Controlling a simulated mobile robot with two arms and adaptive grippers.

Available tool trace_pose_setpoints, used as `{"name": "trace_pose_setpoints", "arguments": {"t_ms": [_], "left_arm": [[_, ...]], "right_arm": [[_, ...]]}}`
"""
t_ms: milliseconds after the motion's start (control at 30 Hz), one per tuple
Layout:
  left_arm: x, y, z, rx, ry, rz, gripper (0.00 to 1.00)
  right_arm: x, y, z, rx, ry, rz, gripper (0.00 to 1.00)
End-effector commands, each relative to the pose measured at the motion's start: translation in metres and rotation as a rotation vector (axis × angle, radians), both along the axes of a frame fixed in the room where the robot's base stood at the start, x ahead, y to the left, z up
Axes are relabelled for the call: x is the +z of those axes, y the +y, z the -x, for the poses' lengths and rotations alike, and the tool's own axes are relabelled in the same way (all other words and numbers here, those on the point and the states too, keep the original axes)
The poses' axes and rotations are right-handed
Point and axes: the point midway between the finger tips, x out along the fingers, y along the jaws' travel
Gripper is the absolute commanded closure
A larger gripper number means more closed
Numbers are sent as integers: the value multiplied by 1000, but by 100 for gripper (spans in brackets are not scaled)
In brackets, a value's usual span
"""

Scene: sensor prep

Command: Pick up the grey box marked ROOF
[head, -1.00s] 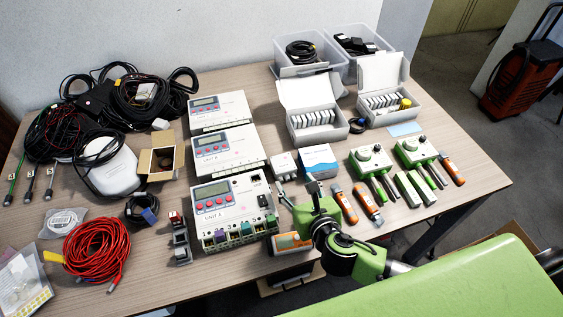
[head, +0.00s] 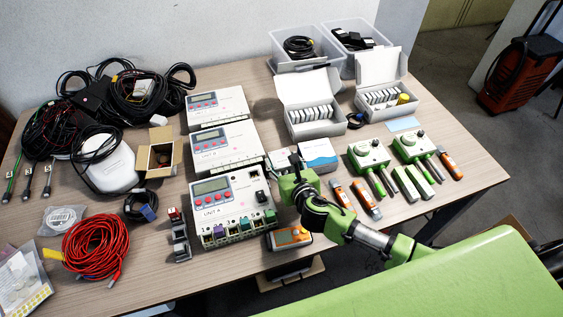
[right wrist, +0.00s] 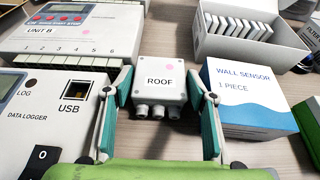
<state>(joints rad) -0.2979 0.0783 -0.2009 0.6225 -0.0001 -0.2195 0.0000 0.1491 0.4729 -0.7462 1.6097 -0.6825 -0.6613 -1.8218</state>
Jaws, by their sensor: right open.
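The small grey box marked ROOF (right wrist: 160,80) lies in the middle of the right wrist view, label up, with several cable glands on its near side. In the head view it is mostly hidden behind my right gripper (head: 287,172). My right gripper is open. Its two teal-padded fingers stand on either side of the box in the right wrist view (right wrist: 159,101); I cannot tell whether they touch it. My left gripper is not in view.
The UNIT A data logger (head: 228,205) and UNIT B (head: 225,152) stand close on the left. A wall sensor box (head: 318,154) is close on the right. Orange-tipped probes (head: 366,200) and a handheld meter (head: 290,237) lie nearer. An open box of white parts (head: 312,117) is behind.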

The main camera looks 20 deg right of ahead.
Motion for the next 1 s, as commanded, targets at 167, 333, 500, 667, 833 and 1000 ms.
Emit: {"name": "trace_pose_setpoints", "arguments": {"t_ms": [167,333,500,667,833,1000], "left_arm": [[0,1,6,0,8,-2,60],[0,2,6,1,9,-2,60],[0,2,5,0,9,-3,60],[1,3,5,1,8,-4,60],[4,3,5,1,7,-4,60],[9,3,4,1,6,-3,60]], "right_arm": [[0,0,0,0,0,0,66],[1,0,0,0,-1,0,77],[1,0,0,0,-1,0,77],[9,0,0,1,-4,-1,77],[31,0,-1,2,-7,-1,77],[60,-23,6,0,-5,4,77]]}}
